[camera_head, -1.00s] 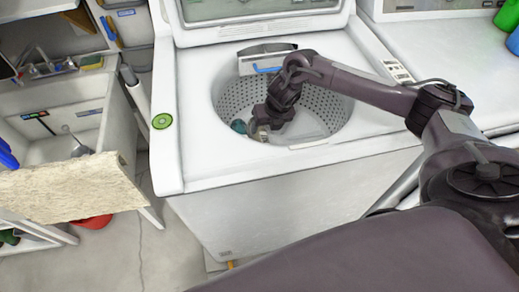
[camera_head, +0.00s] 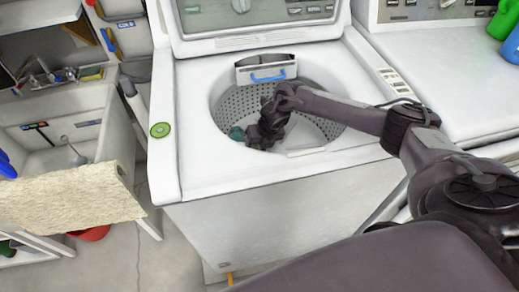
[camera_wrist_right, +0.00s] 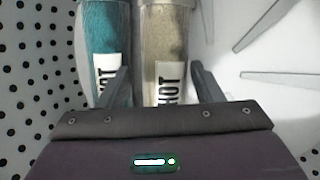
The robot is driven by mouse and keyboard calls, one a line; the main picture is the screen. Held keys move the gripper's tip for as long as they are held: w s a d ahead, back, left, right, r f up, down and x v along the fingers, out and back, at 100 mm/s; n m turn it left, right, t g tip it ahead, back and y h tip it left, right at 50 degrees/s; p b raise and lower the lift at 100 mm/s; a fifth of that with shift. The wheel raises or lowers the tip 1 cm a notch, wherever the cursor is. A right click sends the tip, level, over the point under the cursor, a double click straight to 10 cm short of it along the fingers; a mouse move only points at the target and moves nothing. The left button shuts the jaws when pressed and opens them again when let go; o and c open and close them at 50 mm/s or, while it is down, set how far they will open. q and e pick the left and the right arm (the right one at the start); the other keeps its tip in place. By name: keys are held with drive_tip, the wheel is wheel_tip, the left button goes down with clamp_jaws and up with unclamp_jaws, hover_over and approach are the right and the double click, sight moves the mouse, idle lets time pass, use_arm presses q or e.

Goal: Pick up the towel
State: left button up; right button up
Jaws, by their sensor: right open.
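A beige, rough-textured towel-like cloth (camera_head: 75,197) hangs over the front edge of the sink at the left. My right gripper (camera_head: 256,138) is inside the washer drum, far to the right of that cloth. In the right wrist view my right gripper (camera_wrist_right: 158,72) is open. Its fingers are either side of the lower part of a beige cylindrical item (camera_wrist_right: 165,40) with a white label; contact cannot be told. A teal cylindrical item (camera_wrist_right: 105,35) with a similar label lies beside it, left. Whether these are rolled towels is unclear. My left gripper is out of view.
The open top-loading washer (camera_head: 290,187) has a round rim and perforated drum wall (camera_head: 234,105) around my right gripper. A second white machine (camera_head: 450,85) stands right. Bottles (camera_head: 503,22) sit on it. A sink (camera_head: 60,135) is left.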

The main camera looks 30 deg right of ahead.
drive_tip(key=shift+s+a+f, duration=0.1)
drive_tip(key=shift+s+f, duration=0.2)
drive_tip(key=shift+f, duration=0.2)
drive_tip(key=shift+s+f, duration=0.25)
drive_tip(key=shift+f, duration=0.25)
drive_tip(key=c, duration=0.7)
drive_tip(key=shift+w+r, duration=0.1)
drive_tip(key=shift+c, duration=0.3)
drive_tip(key=shift+r, duration=0.15)
